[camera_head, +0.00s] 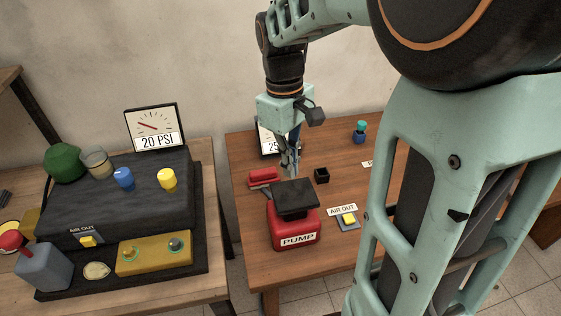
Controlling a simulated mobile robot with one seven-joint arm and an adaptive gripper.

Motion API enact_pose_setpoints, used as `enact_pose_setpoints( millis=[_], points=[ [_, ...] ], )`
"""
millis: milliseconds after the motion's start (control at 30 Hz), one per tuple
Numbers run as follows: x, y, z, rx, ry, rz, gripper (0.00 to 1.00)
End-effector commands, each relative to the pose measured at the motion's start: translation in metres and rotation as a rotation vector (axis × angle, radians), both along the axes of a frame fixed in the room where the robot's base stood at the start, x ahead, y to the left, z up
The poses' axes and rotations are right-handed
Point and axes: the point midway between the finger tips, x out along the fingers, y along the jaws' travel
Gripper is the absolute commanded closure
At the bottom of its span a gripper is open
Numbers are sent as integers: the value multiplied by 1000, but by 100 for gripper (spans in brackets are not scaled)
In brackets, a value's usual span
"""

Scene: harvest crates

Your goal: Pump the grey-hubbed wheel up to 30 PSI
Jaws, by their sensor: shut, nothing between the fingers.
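A red pump (290,236) labelled PUMP stands on the right wooden table, with a black top plate (296,199). My gripper (290,171) is shut and empty, pointing down near the far edge of that plate; I cannot tell whether it touches. A gauge (265,138) behind my gripper is partly hidden; its readout begins with 25. A sign AIR OUT (342,210) stands by a yellow button (348,218) right of the pump. I cannot make out a grey-hubbed wheel; my arm hides much of the right side.
The left table carries a black case (120,198), a gauge reading 20 PSI (155,127), blue and yellow knobs, and another AIR OUT button (87,240). A red item (263,177), a small black block (321,175) and a blue-teal item (360,132) are near the pump.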

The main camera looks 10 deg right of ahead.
Motion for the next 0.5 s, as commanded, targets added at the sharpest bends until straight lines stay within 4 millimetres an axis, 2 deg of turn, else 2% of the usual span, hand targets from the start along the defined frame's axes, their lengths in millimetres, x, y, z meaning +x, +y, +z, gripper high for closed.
enact_pose_setpoints(
  millis=[33,200,333,500],
  points=[
    [-1,-1,-12,-1,1,0,100],
    [-3,-2,-34,0,1,0,100],
    [-4,-2,-44,-1,1,0,100],
    [-4,-3,-47,0,0,0,100]
  ],
)
